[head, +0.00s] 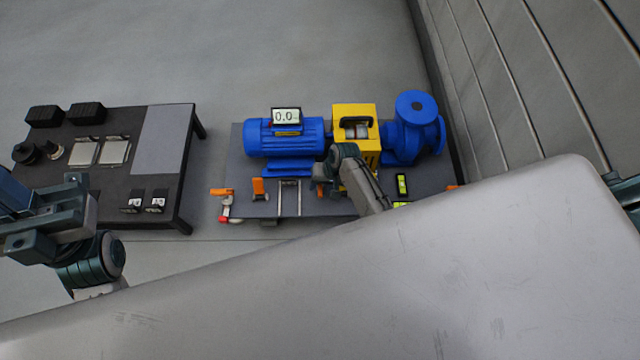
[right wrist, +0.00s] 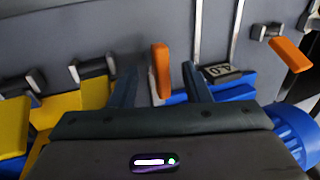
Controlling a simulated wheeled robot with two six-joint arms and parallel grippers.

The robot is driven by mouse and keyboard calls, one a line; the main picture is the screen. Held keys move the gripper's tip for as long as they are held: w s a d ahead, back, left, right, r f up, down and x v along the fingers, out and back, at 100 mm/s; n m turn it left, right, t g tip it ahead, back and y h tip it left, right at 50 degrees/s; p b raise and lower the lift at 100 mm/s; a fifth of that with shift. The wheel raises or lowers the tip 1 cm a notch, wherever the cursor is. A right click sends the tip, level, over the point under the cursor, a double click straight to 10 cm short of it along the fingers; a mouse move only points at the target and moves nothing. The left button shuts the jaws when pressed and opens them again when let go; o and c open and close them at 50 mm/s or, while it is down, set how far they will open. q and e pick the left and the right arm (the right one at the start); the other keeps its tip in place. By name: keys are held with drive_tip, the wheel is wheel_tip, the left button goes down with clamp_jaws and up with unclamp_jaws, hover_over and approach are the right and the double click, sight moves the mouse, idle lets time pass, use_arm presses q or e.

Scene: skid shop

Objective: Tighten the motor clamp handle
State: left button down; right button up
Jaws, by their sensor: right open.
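The blue motor (head: 285,138) sits on the grey skid plate (head: 238,160). Several orange clamp handles stand along its near edge. One orange handle (right wrist: 160,70) stands between the two fingers of my right gripper (right wrist: 160,85), which is open; I cannot tell whether either finger touches it. In the head view my right gripper (head: 324,178) is low beside the yellow guard and partly hides that handle. Another orange handle (head: 258,187) stands to its left; it also shows at the right of the right wrist view (right wrist: 290,52). My left gripper (head: 30,232) is at the left edge, its fingers unclear.
The yellow coupling guard (head: 352,112) and blue pump (head: 412,122) stand right of the motor. A display reading 0.0 (head: 286,116) sits on the motor. A dark side table (head: 170,112) holds black boxes and metal plates. A grey wall is at right; floor shows between table and skid.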

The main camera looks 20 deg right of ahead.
drive_tip(key=c, duration=0.9)
drive_tip(key=shift+r+m+p, duration=0.3)
drive_tip(key=shift+m+p, duration=0.3)
drive_tip(key=shift+p, duration=0.25)
drive_tip(key=shift+f+m+t+p, duration=0.1)
drive_tip(key=shift+m+t+p, duration=0.2)
drive_tip(key=shift+m+p, duration=0.35)
drive_tip(key=shift+w+f+m, duration=0.1)
drive_tip(key=shift+m, duration=0.15)
